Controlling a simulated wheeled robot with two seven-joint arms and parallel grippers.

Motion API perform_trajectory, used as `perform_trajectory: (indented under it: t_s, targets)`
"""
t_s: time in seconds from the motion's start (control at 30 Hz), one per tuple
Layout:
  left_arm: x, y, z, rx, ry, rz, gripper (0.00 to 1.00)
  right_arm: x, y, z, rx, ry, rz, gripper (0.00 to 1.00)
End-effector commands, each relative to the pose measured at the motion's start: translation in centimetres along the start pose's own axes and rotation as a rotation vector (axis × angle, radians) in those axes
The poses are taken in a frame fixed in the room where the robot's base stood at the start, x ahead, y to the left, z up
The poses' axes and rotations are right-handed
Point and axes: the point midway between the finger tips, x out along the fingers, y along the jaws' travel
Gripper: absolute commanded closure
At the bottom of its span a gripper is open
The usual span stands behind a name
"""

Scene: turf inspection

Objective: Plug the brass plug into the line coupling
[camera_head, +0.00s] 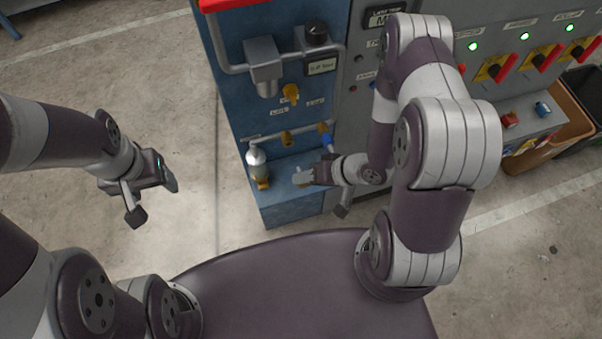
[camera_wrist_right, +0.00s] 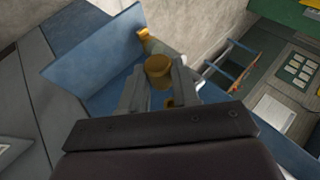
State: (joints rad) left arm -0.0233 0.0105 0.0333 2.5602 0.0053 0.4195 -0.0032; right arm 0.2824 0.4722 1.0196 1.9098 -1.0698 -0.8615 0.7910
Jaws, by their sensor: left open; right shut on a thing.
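My right gripper (camera_head: 301,177) is shut on the brass plug (camera_wrist_right: 160,70), a short round-topped brass piece between its two fingers in the right wrist view. In the head view the fingers largely hide the plug. The gripper is above the blue bench's lower shelf, right of a silver bottle. Brass fittings sit on the pipe behind and above it, one in the middle (camera_head: 287,138) and one at the right end (camera_head: 323,128). I cannot tell which is the line coupling. My left gripper (camera_head: 169,178) is open and empty, left of the bench over bare floor.
The silver bottle (camera_head: 256,161) with a brass foot stands on the blue shelf (camera_head: 284,201). A brass tap (camera_head: 290,93) hangs above the pipe. A blue piece (camera_head: 327,143) hangs below the right fitting. A grey panel with red-yellow switches (camera_head: 540,59) is at right. Left floor is free.

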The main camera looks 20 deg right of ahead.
Motion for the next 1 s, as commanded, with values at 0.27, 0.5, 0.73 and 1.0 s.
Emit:
perform_trajectory:
  t_s: [0.27, 0.5, 0.73, 1.0]
  targets:
    - [-0.6, 0.0, -0.1, 0.000, 0.000, 0.000, 0.34, 0.2, 0.0, -0.9, -0.003, 0.000, -0.006, 1.00]
    - [-1.0, 0.0, -0.1, 0.000, 0.000, 0.000, 0.34, 1.4, 0.0, -3.5, -0.002, -0.001, -0.005, 1.00]
    - [-1.1, 0.0, -0.1, 0.000, 0.000, 0.000, 0.34, 2.0, 0.0, -5.0, 0.000, 0.000, -0.005, 1.00]
    - [-1.1, 0.0, -0.1, 0.000, 0.000, 0.000, 0.34, 2.1, 0.0, -5.2, 0.000, 0.000, -0.005, 1.00]
